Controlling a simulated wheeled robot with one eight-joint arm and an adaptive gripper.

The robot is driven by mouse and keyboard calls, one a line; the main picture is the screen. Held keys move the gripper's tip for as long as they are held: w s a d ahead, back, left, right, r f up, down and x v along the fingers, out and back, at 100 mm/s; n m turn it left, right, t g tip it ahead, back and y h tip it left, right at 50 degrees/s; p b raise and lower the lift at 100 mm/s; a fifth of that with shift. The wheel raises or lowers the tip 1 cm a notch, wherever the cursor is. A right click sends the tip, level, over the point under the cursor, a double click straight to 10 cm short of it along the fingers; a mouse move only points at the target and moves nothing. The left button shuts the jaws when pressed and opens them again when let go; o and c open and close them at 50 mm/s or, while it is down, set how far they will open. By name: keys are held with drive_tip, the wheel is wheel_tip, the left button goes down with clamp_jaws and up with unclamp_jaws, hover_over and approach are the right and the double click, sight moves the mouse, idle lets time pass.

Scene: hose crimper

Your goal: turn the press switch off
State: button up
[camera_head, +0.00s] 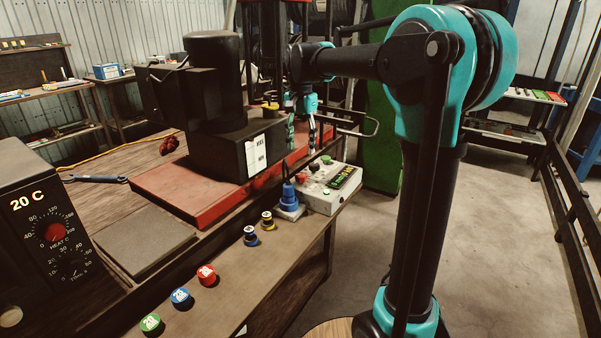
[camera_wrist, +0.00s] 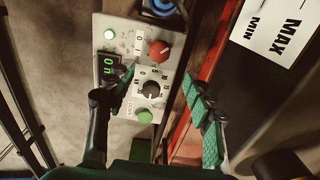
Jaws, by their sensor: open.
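The press control box (camera_head: 322,205) stands on the front bench beside the press. In the wrist view its light panel (camera_wrist: 125,25) carries a red knob (camera_wrist: 159,50) beside 0 and 1 marks, a lit green lamp (camera_wrist: 109,34), a display (camera_wrist: 108,69) reading "On", a black dial (camera_wrist: 151,90) and a green button (camera_wrist: 144,116). The left finger hides part of the panel; contact cannot be told.
The press's black body (camera_head: 210,150) stands on a red base (camera_head: 170,195) close by. A blue connector (camera_head: 289,198) and several coloured-top pieces line the bench front. A heater box (camera_head: 45,240) reads 20 C. Free floor lies to the right.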

sight(301, 174)
wheel_tip(301, 174, down, 10)
drive_tip(key=shift+f, duration=0.1)
drive_tip(key=shift+c, duration=0.5)
drive_tip(key=c, duration=1.1)
drive_tip(key=shift+o, duration=0.2)
